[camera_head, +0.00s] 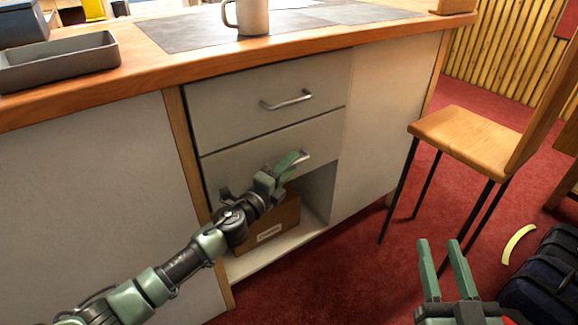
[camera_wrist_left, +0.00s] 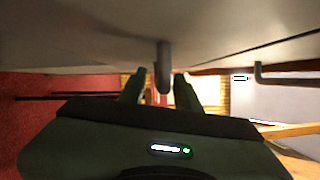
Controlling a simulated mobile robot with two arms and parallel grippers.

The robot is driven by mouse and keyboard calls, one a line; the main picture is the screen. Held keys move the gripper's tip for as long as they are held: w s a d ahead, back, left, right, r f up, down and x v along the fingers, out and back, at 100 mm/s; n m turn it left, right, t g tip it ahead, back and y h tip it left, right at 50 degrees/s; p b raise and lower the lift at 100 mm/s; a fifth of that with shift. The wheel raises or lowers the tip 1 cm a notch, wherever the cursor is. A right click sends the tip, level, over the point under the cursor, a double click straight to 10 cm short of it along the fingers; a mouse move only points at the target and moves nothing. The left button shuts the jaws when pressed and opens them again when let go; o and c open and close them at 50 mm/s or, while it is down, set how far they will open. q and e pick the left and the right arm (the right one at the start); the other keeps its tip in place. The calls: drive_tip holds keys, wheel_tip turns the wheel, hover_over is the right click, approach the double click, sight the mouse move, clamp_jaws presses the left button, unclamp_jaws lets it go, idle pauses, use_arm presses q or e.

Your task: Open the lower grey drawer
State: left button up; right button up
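The lower grey drawer (camera_head: 238,160) sits under the upper one in the bench front and looks flush with it. Its metal handle (camera_head: 306,157) shows just past my left gripper (camera_head: 292,162). In the left wrist view the handle (camera_wrist_left: 163,68) hangs between the two green fingers, which are apart on either side of it. I see a gap on the left side; contact on the right side is unclear. My right gripper (camera_head: 444,258) is open and empty, low over the red carpet at the right.
The upper drawer (camera_head: 235,105) is shut. A wooden box with a label (camera_head: 272,232) sits in the open space below. A wooden chair (camera_head: 468,138) stands right of the bench, and a dark bag (camera_head: 550,275) lies on the carpet. A mug (camera_head: 252,17) and grey tray (camera_head: 60,65) stand on top.

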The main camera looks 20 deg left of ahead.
use_arm(q)
drive_tip(key=shift+c, duration=0.2)
clamp_jaws()
idle(1.1)
